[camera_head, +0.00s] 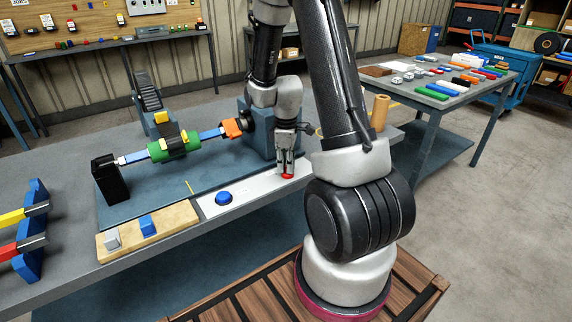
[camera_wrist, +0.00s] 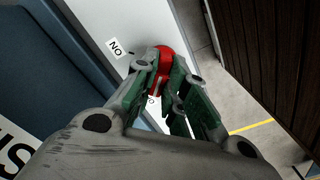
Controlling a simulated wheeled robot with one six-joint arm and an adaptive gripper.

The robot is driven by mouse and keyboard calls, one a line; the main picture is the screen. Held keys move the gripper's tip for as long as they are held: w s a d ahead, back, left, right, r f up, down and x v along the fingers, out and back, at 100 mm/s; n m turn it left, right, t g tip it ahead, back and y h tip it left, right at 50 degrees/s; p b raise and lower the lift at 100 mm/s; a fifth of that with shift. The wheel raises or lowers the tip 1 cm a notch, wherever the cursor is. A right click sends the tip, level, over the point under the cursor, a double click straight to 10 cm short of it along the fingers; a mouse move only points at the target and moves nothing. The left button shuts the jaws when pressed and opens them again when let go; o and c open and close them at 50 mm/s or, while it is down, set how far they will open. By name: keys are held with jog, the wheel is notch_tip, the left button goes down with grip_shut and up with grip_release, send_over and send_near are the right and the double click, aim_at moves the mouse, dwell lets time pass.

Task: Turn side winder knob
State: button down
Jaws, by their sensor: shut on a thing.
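A red knob or button (camera_head: 287,176) sits on the white control panel (camera_head: 238,194) at the front of the bench. My gripper (camera_head: 286,168) points down at it, with its fingers closed around it. In the wrist view, the red knob (camera_wrist: 164,62) shows between the fingertips (camera_wrist: 161,78), which partly cover it. A dark round part (camera_head: 246,120) on the blue upright block (camera_head: 262,132) behind my gripper may be a winder knob. No label in view names the side winder knob.
A blue button (camera_head: 223,198) is on the same panel, left of my gripper. A green roller (camera_head: 174,148) with a blue strap lies behind it. A wooden block tray (camera_head: 170,224) is at front left. A tan cylinder (camera_head: 380,112) stands to the right.

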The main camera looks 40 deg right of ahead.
jog(key=c, duration=1.5)
grip_release()
jog(key=shift+o, duration=0.2)
notch_tip(320, 180, up, 12)
